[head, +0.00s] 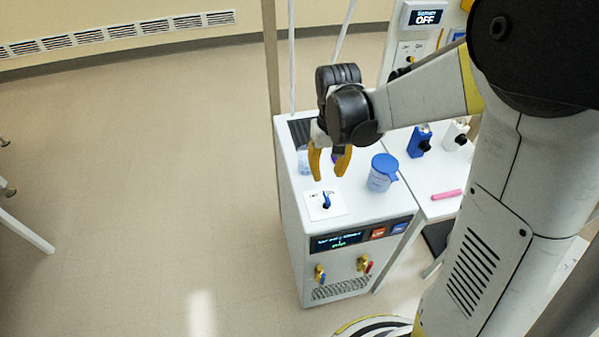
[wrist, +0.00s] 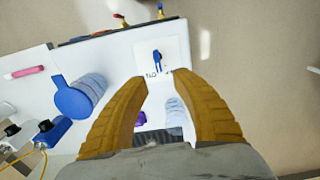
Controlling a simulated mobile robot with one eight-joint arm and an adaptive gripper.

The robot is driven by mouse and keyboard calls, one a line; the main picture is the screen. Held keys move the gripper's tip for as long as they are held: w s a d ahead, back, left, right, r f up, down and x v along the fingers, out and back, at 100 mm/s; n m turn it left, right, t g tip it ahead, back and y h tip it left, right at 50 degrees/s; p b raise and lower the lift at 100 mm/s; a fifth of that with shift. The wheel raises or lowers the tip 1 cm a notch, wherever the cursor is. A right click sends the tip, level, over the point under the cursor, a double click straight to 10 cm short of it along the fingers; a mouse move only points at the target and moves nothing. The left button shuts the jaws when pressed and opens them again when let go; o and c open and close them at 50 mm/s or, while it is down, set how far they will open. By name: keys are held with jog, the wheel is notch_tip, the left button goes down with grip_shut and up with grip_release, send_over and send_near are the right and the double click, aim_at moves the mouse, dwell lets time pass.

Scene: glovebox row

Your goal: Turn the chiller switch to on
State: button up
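The chiller (head: 300,238) is a white box with a dark display on its front. On its top is a white plate with a blue rotary switch (head: 326,200); the lettering beside it is too small to read surely. In the wrist view the switch (wrist: 157,58) lies beyond my fingertips, near the far edge of the chiller top (wrist: 119,56). My gripper (head: 330,179) has yellow fingers, is open and empty, and hangs above the chiller top, just behind the switch. It also shows in the wrist view (wrist: 160,78), with the switch ahead of the gap between the fingers.
A blue-lidded container (head: 381,178) stands on the chiller top right of my gripper. A clear vessel (wrist: 174,112) stands below the fingers. Brass valves (head: 363,264) stick out of the chiller's front. A side table holds a blue device (head: 419,142) and a pink object (head: 446,194). Open floor lies left.

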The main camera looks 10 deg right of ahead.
aim_at(327, 196)
jog(key=f+b, duration=0.1)
jog(key=f, duration=0.2)
jog(key=f+b, duration=0.1)
jog(key=f, duration=0.3)
jog(key=f+b, duration=0.1)
jog(key=f, duration=0.2)
jog(key=shift+d+f+b, duration=0.25)
jog(key=shift+f+b, duration=0.05)
jog(key=shift+b, duration=0.05)
grip_shut()
